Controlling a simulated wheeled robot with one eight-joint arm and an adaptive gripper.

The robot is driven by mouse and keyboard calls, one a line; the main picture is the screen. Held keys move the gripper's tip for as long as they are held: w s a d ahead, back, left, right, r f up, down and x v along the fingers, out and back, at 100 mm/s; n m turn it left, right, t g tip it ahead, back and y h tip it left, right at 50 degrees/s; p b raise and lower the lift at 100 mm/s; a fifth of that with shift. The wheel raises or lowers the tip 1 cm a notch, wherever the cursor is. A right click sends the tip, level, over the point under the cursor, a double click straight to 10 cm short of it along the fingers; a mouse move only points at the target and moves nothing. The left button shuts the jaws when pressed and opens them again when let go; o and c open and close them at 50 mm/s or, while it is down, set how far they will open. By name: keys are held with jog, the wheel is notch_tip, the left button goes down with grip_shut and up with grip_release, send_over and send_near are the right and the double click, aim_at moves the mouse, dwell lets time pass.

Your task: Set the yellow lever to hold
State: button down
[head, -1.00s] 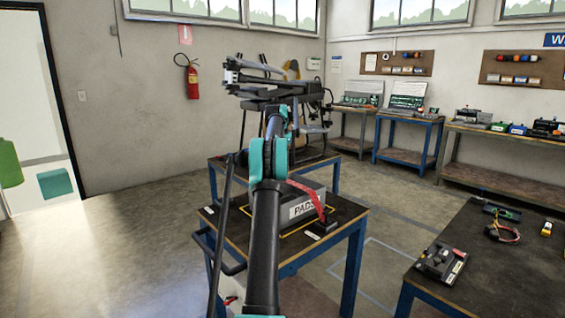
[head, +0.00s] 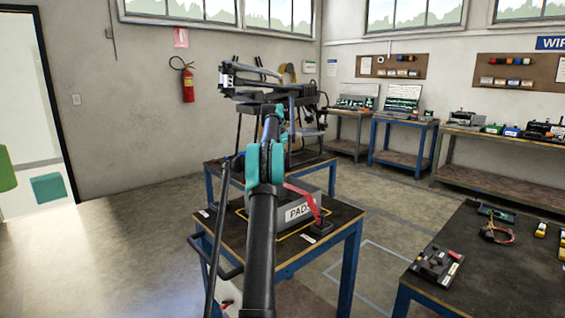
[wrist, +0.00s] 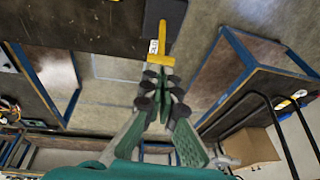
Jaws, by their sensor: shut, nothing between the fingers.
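The yellow lever (wrist: 160,51), a T-shaped handle with a crossbar, shows in the wrist view. It extends from a dark base (wrist: 165,14) at the edge of a dark tabletop. A small white label (wrist: 153,46) is beside it. My gripper (wrist: 160,76) is shut and empty, its fingertips pointing at the crossbar and very near it in the picture. I cannot tell whether they touch. I cannot make out the lever or the gripper clearly in the head view, where my arm covers part of the scene.
A grey PADS box (head: 299,212) with a red strap or bar sits on the blue-framed table ahead. A dark workbench (head: 480,270) at right holds a small control box (head: 437,264). Open floor (head: 110,260) lies at left. A cardboard box (wrist: 250,147) shows in the wrist view.

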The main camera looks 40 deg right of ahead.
jog(key=shift+r, duration=0.1)
jog(key=v, duration=0.7)
jog(key=shift+a+r, duration=0.1)
dwell(0.4)
